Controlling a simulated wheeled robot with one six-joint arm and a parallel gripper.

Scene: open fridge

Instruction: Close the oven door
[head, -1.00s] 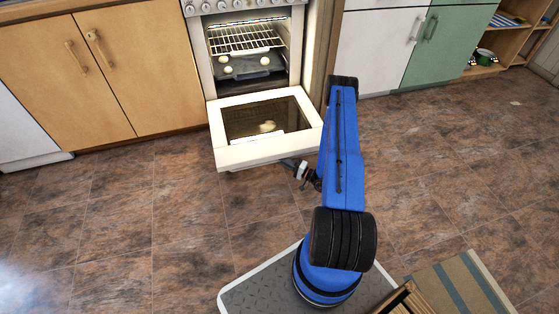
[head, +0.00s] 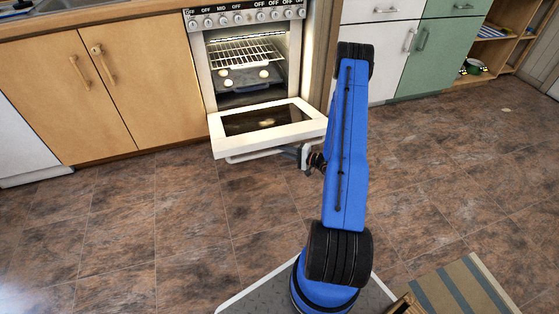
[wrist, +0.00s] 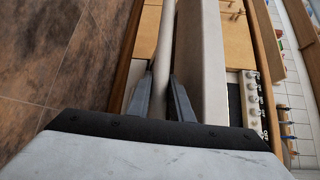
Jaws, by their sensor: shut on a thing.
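The white oven door (head: 222,140) hangs open in the head view, its glass facing up and its front edge raised a little. The lit oven (head: 245,70) behind it holds a wire rack and a tray with several round pale pieces. The door's bar handle (head: 255,154) runs along the front edge. My gripper (head: 304,156) is at the right end of this handle, partly hidden by my arm. In the wrist view, my gripper's two dark fingers (wrist: 160,95) stand on either side of the handle (wrist: 163,50), shut on it, beside the door's edge (wrist: 200,60).
Wooden cabinets (head: 110,80) stand left of the oven; white (head: 375,45) and green (head: 430,50) cabinets stand right. The brown tiled floor (head: 150,220) is clear in front. A striped mat (head: 455,295) lies at lower right.

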